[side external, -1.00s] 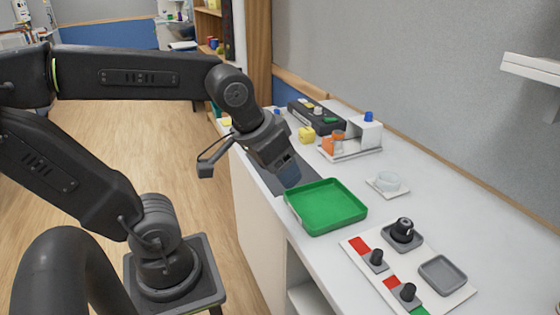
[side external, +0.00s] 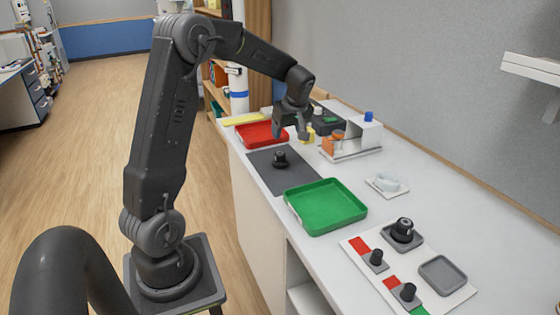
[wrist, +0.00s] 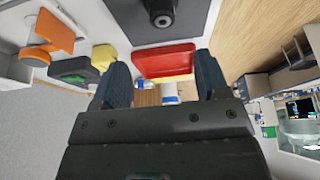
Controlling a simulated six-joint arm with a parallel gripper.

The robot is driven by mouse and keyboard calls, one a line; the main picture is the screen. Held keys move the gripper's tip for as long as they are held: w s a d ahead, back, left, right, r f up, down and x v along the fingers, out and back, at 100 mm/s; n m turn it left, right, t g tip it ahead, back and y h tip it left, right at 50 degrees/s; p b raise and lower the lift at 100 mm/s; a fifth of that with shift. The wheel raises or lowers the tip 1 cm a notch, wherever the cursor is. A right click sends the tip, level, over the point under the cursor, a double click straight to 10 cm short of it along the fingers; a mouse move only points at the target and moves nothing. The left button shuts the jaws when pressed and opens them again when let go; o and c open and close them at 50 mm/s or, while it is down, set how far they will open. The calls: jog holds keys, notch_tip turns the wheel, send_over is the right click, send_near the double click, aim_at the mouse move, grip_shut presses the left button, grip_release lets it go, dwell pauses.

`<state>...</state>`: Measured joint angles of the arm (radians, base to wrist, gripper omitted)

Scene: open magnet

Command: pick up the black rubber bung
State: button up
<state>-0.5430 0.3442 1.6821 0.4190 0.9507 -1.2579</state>
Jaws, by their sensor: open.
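A black rubber bung (side external: 280,159) stands on a dark grey mat (side external: 262,178) between the red and green trays in the side view. It also shows at the top edge of the wrist view (wrist: 161,12), partly cut off. My gripper (side external: 291,135) is open and empty, up and slightly right of the bung in the side picture, apart from it. In the wrist view my gripper's fingers (wrist: 163,84) are spread wide with nothing held between them. Similar dark knobbed pieces (side external: 403,230) sit on a white board at the front right.
A green tray (side external: 327,207) lies just in front of the mat and a red tray (side external: 262,141) behind it. A yellow block (side external: 310,135), a black box (side external: 328,121) and a white stand with orange parts (side external: 352,140) are near my gripper. A clear dish (side external: 388,184) lies right.

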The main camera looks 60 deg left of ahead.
aim_at(280, 153)
jog(key=x, duration=0.6)
jog(key=shift+f, duration=0.2)
jog(key=shift+s+x, duration=0.15)
jog(key=shift+x, duration=1.15)
jog(key=shift+s+x, duration=0.1)
jog(key=shift+x, duration=1.25)
jog(key=shift+a, duration=0.1)
jog(key=shift+c, duration=0.3)
jog(key=shift+r, duration=0.1)
jog(key=c, duration=1)
jog(key=shift+o, duration=0.2)
jog(key=shift+r, duration=0.1)
